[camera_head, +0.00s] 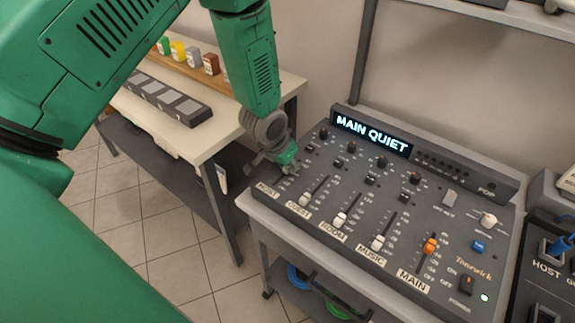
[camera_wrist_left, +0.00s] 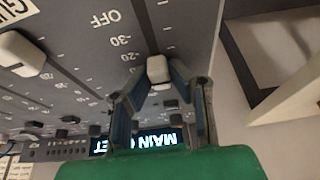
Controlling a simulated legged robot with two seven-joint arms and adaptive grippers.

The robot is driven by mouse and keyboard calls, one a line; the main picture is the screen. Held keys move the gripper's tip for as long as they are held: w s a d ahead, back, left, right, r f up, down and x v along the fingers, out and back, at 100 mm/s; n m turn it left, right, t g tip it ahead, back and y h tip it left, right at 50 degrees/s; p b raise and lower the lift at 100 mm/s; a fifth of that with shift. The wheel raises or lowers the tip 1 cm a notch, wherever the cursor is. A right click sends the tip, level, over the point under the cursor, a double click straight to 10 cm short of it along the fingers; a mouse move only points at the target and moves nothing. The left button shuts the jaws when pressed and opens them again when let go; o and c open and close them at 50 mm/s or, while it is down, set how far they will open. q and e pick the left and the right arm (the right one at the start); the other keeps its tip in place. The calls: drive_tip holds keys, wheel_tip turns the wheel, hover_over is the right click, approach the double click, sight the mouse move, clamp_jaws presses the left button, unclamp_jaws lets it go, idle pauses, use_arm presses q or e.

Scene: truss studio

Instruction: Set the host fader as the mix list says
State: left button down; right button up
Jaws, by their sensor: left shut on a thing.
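The mixer console (camera_head: 452,282) has a row of faders labelled HOST, GUEST, ROOM, MUSIC and MAIN. The HOST label (camera_head: 267,188) is at the left end. My left gripper (camera_head: 287,168) is over the HOST fader's track and hides its cap in the head view. In the left wrist view the gripper (camera_wrist_left: 158,82) is shut on the white host fader cap (camera_wrist_left: 158,68). The cap sits just beyond the -20 mark (camera_wrist_left: 127,56), away from OFF. The display (camera_head: 371,134) reads MAIN QUIET. No readable mix list shows. My right gripper is out of view.
The white guest (camera_head: 305,198), room (camera_head: 340,220) and music (camera_head: 377,242) caps and the orange main cap (camera_head: 430,245) stand to the right. A side table (camera_head: 228,122) with coloured boxes is at the left. A dark labelled box (camera_head: 540,285) is at right.

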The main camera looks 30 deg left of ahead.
use_arm(q)
drive_tip(key=shift+w+a+r, duration=0.1)
drive_tip(key=shift+w, duration=0.25)
drive_tip(key=c, duration=1.5)
unclamp_jaws()
drive_tip(key=shift+s+d+r, duration=0.1)
drive_tip(key=shift+d, duration=0.1)
drive_tip(key=v, duration=1.2)
drive_tip(key=shift+d, duration=0.1)
